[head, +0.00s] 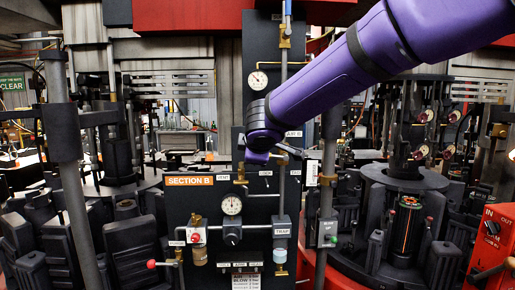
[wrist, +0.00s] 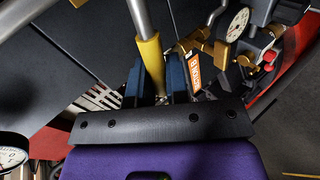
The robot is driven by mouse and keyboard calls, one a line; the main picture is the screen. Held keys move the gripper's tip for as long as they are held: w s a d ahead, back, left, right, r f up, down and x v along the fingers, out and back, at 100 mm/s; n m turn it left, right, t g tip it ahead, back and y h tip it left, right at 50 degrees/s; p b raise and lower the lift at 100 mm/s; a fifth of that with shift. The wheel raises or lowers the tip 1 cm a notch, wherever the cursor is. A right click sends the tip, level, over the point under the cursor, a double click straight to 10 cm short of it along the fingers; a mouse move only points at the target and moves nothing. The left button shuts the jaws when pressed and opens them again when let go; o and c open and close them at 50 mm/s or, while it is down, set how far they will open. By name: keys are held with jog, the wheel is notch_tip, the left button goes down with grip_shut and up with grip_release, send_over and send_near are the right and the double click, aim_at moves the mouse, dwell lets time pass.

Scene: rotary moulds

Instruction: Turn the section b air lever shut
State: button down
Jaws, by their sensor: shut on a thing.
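The lever (wrist: 150,60) shows in the wrist view as a yellow sleeve on a grey metal bar. It passes between the two blue fingers of my gripper (wrist: 156,75), which are shut on it. An orange Section B label (wrist: 193,69) is just right of the fingers, partly cut off by them. In the head view the orange Section B sign (head: 189,181) is on the dark panel, left of the wrist end of my purple arm. My gripper (head: 257,157) is at the panel there; its fingers and the lever's grip are mostly hidden by my arm.
A round gauge (head: 232,205) and a red knob (head: 196,238) sit below the gripper on the panel. A red-tipped handle (head: 152,264) sticks out lower left. Dark moulds crowd both sides. A red box (head: 491,243) stands at far right.

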jog(key=shift+f+n+h, duration=0.5)
jog(key=shift+f+h, duration=0.1)
jog(key=shift+f, duration=0.15)
jog(key=c, duration=1.1)
grip_release()
jog(key=v, duration=1)
jog(key=shift+s+a+r, duration=0.1)
jog(key=shift+s+r, duration=0.15)
jog(key=shift+s, duration=0.05)
